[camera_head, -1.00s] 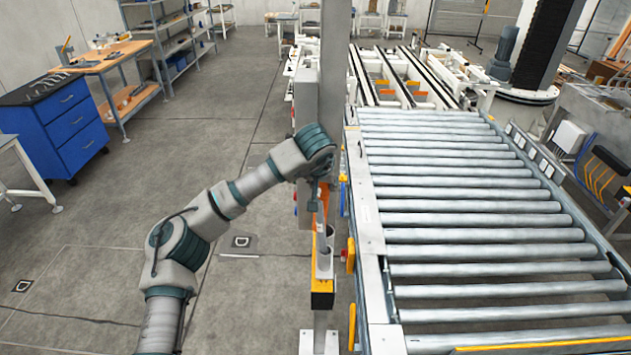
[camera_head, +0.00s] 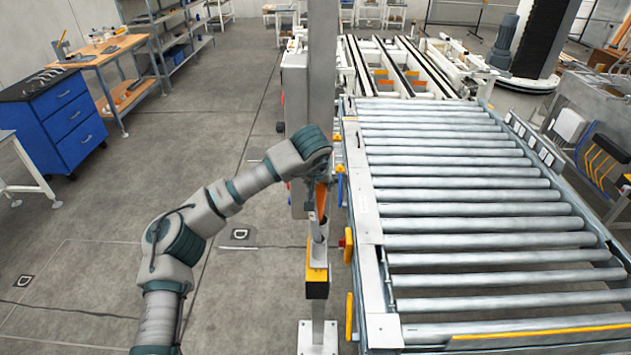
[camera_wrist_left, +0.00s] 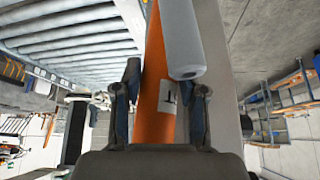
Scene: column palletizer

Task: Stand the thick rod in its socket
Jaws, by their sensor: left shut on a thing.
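My left gripper (camera_head: 319,182) is over the narrow stand beside the roller conveyor. It is shut on an orange rod, the thick rod (camera_head: 321,201), whose orange length shows just below the fingers. In the left wrist view the orange rod (camera_wrist_left: 160,70) runs between the fingers (camera_wrist_left: 163,108) and carries a white label with a dark T. A grey open-ended tube (camera_wrist_left: 182,35) lies alongside it in that view. In the head view a grey tube-like socket (camera_head: 318,250) stands under the orange part. Whether the rod's lower end is inside it cannot be told. My right gripper is out of view.
The stand has a yellow and black block (camera_head: 317,283) and a pale foot plate (camera_head: 318,340). A grey post (camera_head: 322,70) rises just behind the gripper. The roller conveyor (camera_head: 470,210) is close on the right. Open floor (camera_head: 245,290) lies to the left.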

